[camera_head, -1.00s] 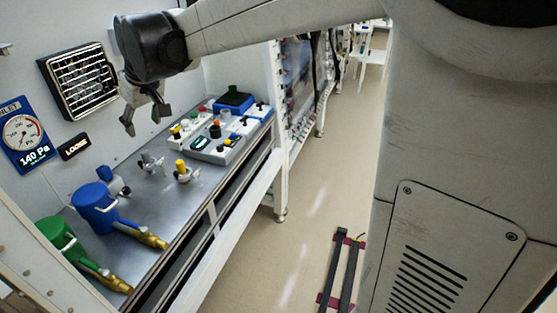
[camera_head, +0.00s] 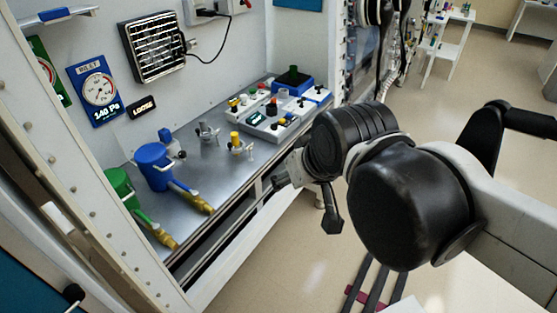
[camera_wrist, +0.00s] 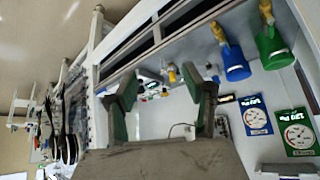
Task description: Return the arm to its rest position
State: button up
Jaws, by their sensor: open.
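My gripper (camera_head: 304,200) hangs over the front edge of the workbench in the head view, below the black wrist joint of my arm. Its two fingers are spread apart, with nothing between them. In the wrist view the open fingers (camera_wrist: 165,90) frame part of the bench area. My arm reaches in from the right side of the head view and is bent, with its black joints close to the camera.
The steel bench (camera_head: 205,178) holds a blue canister (camera_head: 154,166), a green canister (camera_head: 120,188), small valves (camera_head: 237,145) and a control box (camera_head: 262,122). A white side table (camera_head: 445,45) stands far back. Dark rails (camera_head: 376,288) lie on the floor, which is otherwise largely clear.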

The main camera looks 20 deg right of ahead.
jog(key=shift+s+d+f, duration=0.15)
jog(key=shift+s+f, duration=0.35)
jog(key=shift+s, duration=0.1)
jog(key=shift+f, duration=0.1)
notch_tip(320, 180, down, 4)
jog(key=b, duration=0.4)
jog(key=shift+f, duration=0.15)
